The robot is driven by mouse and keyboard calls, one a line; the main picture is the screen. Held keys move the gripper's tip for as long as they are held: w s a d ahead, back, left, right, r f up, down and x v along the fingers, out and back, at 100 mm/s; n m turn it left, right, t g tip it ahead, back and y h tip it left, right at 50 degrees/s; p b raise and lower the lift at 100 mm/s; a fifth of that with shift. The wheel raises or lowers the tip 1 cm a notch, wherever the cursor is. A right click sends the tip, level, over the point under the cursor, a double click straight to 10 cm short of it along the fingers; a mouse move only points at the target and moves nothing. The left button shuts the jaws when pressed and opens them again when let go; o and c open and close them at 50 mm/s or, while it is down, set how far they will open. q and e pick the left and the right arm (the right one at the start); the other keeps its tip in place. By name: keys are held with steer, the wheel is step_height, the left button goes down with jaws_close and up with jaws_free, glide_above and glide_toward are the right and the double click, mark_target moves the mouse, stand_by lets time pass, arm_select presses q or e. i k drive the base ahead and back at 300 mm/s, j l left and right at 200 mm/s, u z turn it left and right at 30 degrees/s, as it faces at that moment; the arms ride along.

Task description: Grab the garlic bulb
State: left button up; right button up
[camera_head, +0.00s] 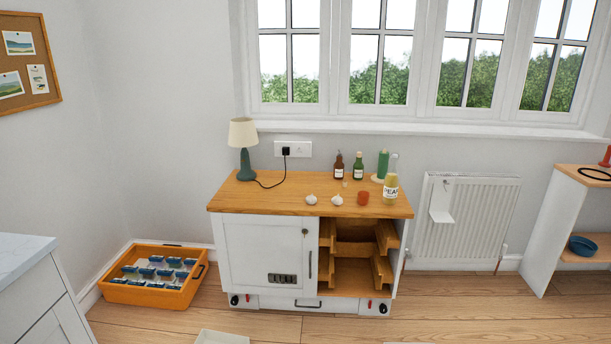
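Two small white bulbs that look like garlic sit on the wooden top of the cabinet, near its front edge. The left garlic bulb (311,199) and the right garlic bulb (337,200) stand a little apart. Both are small in the view, and nothing covers them. Neither my left nor my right gripper shows in the head view.
The white cabinet (262,253) has an open right bay. An orange-brown cup (363,198) and a yellow labelled container (390,190) stand right of the bulbs. Bottles (358,167) stand behind, and a lamp (243,134) stands left. An orange crate (150,294) lies on the floor.

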mark_target(311, 200)
steer(key=i, duration=1.85)
